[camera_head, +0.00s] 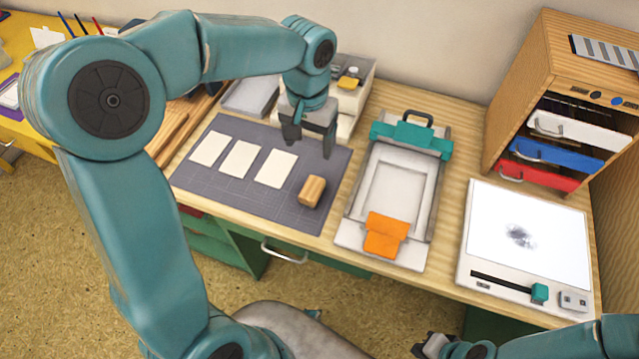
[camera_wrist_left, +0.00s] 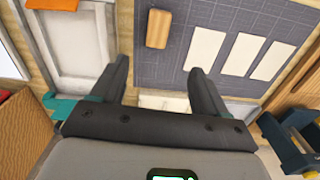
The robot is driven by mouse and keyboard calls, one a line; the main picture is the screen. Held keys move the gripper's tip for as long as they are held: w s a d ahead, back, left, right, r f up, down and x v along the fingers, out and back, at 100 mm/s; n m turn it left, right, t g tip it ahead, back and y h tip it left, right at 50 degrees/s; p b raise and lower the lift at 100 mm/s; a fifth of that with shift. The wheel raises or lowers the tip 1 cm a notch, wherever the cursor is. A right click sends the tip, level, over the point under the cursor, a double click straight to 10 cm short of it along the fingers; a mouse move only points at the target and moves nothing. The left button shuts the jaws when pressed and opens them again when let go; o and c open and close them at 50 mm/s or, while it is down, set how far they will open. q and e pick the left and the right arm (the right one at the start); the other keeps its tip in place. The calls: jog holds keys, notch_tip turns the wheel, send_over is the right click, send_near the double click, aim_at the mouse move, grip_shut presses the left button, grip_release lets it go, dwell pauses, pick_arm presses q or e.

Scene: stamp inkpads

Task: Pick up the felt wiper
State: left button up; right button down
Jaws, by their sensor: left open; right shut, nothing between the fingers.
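A rounded wooden block (camera_head: 312,190), which I take to be the felt wiper, lies on the dark grid mat (camera_head: 222,192) near its front right corner. No felt is visible on it. In the left wrist view the block (camera_wrist_left: 158,28) is at the top middle, beyond the fingertips. My left gripper (camera_head: 308,146) is open and empty, pointing down over the back right part of the mat, behind the block. In its wrist view the gripper (camera_wrist_left: 158,70) has its two fingers apart, with bare mat between them. My right gripper (camera_head: 430,346) is shut and empty at the bottom edge.
Three white cards (camera_head: 240,160) lie left of the block. A press frame (camera_head: 345,238) with an orange flap (camera_head: 385,235) stands right of the mat. A white panel (camera_head: 520,225) with a dark smudge is further right, before a wooden drawer cabinet (camera_head: 530,80). Trays stand behind the mat.

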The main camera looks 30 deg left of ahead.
pick_arm(q)
send_over(312, 188)
jog(key=f, duration=0.6)
jog(key=f+b, duration=0.1)
jog(key=f, duration=0.3)
jog(key=shift+a, duration=0.4)
jog(key=shift+s+f, duration=0.1)
jog(key=shift+f, duration=0.15)
jog(key=f, duration=0.5)
jog(key=shift+d+f, duration=0.35)
jog(key=c, duration=1)
